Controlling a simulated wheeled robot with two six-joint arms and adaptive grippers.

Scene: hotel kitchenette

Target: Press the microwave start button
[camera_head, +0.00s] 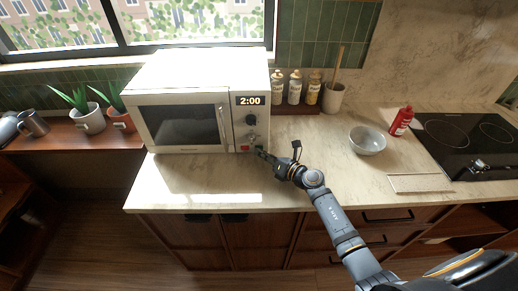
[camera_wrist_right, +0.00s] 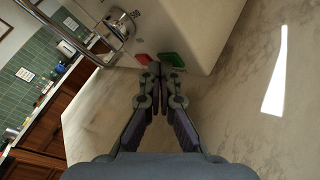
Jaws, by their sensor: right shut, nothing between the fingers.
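The white microwave (camera_head: 178,72) stands on the marble counter with its door closed and its display (camera_head: 250,100) reading 2:00. Two dark knobs sit below the display. A red button (camera_head: 244,148) shows low on the panel, and in the right wrist view the red button (camera_wrist_right: 143,59) and a green button (camera_wrist_right: 172,57) sit side by side. My right gripper (camera_head: 264,155) is shut and empty, its fingertips (camera_wrist_right: 159,68) right in front of the buttons, nearest the green one. I cannot tell whether they touch it. In the head view the gripper partly hides the green button. My left gripper is not in view.
A grey bowl (camera_head: 367,140), a red bottle (camera_head: 401,121) and a cooktop (camera_head: 468,138) lie to the right. Several spice jars (camera_head: 295,88) and a utensil crock (camera_head: 333,98) stand behind. The counter front left of my arm is clear.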

